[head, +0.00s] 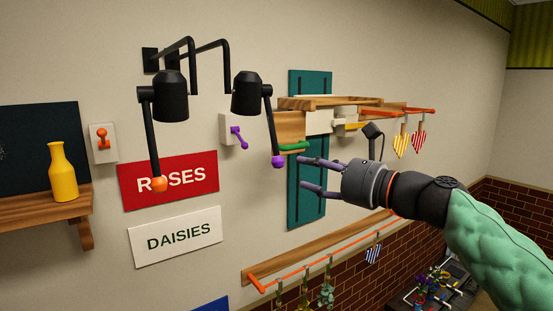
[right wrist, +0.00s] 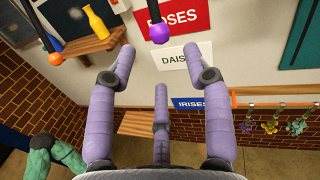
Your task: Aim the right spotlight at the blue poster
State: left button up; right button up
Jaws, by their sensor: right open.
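The right spotlight (head: 249,94) is a black lamp on a wall bracket, with a rod ending in a purple ball (head: 278,161). Its head hangs downward. The blue poster (right wrist: 188,103), lettered IRISES, is low on the wall in the right wrist view, partly hidden by a finger; only its top corner (head: 212,304) shows in the head view. My right gripper (head: 304,173) is open and empty, its fingertips just right of the purple ball. In the right wrist view the ball (right wrist: 160,33) lies beyond and between the spread fingers, apparently not touched. My left gripper is not in view.
The left spotlight (head: 170,97) has an orange ball (head: 159,184) before the red ROSES poster (head: 190,180). The white DAISIES poster (head: 178,237) is below. A shelf with a yellow bottle (head: 63,172) is at left. A wooden shelf (head: 340,103) and teal panel (head: 306,205) stand behind my gripper.

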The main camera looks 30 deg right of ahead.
aim_at(282, 163)
jog(key=p+x, duration=0.2)
jog(key=x, duration=0.7)
jog(key=shift+w+a, duration=0.2)
jog(key=shift+w, duration=0.1)
jog(key=shift+c, duration=0.3)
grip_shut()
